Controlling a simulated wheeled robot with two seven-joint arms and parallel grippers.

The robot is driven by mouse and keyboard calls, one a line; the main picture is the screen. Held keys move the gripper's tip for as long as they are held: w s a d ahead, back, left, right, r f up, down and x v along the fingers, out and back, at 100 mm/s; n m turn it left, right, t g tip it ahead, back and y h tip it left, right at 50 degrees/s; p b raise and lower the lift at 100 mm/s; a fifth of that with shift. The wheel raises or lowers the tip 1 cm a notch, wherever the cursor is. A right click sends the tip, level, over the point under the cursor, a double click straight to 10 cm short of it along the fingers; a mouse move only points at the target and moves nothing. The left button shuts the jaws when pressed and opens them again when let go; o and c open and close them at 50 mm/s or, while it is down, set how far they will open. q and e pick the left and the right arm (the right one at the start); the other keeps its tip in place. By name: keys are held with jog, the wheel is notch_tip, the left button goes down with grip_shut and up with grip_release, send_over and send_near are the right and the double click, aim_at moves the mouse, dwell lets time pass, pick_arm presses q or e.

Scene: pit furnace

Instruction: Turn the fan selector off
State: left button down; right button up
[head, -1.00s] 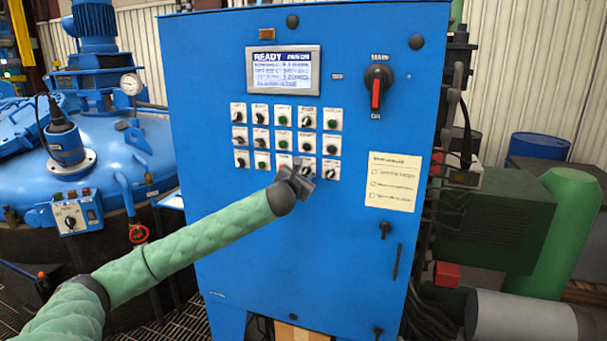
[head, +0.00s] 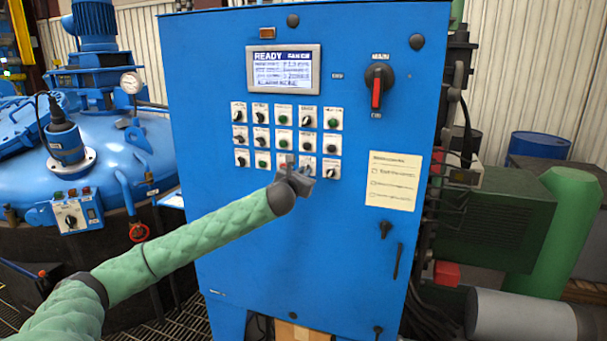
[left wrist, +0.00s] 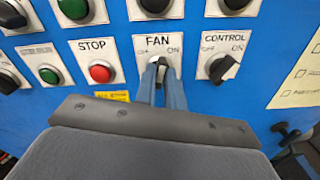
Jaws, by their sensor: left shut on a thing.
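The fan selector (left wrist: 163,68) is a dark rotary knob on a white plate marked FAN, with OFF at left and ON at right. In the left wrist view, my left gripper (left wrist: 162,84) has its two blue-grey fingers on either side of the knob, shut on it. The fingers partly hide the knob, so I cannot tell exactly where it points. In the head view, my left gripper (head: 303,170) is at the bottom row of controls on the blue cabinet (head: 260,250) and covers part of that row. My right gripper is not in view.
Beside the fan selector are a red STOP button (left wrist: 100,72) and a CONTROL knob (left wrist: 222,68). Above the rows is a display (head: 284,70) reading READY; its smaller text is blurred. A red-handled main switch (head: 377,90) and a paper notice (head: 393,181) are to the right.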

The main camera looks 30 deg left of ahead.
pick_arm(q)
jog(key=n+b, duration=0.1)
jog(key=n, duration=0.6)
jog(key=shift+a+n, duration=0.1)
jog(key=shift+n, duration=1.1)
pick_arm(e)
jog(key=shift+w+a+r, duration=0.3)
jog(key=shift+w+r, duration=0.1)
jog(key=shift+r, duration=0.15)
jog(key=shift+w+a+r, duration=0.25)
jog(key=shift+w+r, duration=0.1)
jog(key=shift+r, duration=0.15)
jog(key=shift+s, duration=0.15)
